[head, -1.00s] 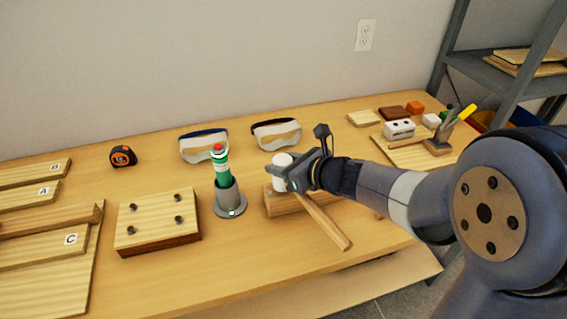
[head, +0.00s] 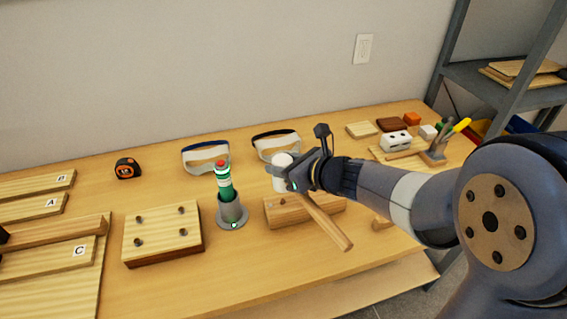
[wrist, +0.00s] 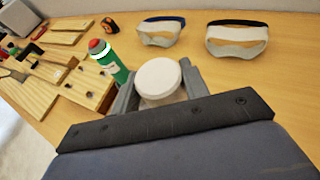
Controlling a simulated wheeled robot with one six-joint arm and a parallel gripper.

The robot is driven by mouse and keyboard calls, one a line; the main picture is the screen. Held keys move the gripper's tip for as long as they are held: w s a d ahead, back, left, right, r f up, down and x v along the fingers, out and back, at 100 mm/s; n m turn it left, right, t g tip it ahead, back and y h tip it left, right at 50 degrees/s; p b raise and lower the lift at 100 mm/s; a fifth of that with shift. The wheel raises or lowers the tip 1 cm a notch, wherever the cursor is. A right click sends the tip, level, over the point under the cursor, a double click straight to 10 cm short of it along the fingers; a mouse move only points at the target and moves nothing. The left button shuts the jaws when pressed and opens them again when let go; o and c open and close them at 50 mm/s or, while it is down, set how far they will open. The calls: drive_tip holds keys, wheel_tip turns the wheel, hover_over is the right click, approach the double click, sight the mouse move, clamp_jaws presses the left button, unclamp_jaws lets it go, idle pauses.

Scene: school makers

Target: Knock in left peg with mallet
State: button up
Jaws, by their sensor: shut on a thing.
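The mallet has a white head (head: 282,173) and a wooden handle (head: 328,224) slanting down to the right. My gripper (head: 297,178) is shut on the mallet and holds it above the table. In the wrist view the white head (wrist: 158,80) shows between my fingers. A wooden block (head: 160,228) with several dark pegs stands left of my gripper, apart from the mallet; its front left peg (head: 138,243) stands up from the top. A second, long wooden block (head: 287,212) lies below the mallet, partly hidden by it.
A green bottle (head: 223,182) stands in a grey holder (head: 232,212) between the pegged block and the mallet. Two goggles (head: 206,158) (head: 276,145) and a tape measure (head: 127,168) lie behind. Labelled boards (head: 50,258) fill the left; a tool stand (head: 437,150) is at right.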

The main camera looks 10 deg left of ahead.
wheel_tip(320, 180, down, 6)
drive_tip(key=b, duration=0.6)
wheel_tip(320, 180, up, 6)
drive_tip(key=p, duration=0.5)
drive_tip(key=shift+f, duration=0.2)
drive_tip(key=shift+f, duration=0.1)
wheel_tip(320, 180, down, 6)
drive_tip(key=b, duration=0.6)
drive_tip(key=shift+r, duration=0.2)
wheel_tip(320, 180, up, 6)
drive_tip(key=p, duration=0.5)
drive_tip(key=shift+f, duration=0.35)
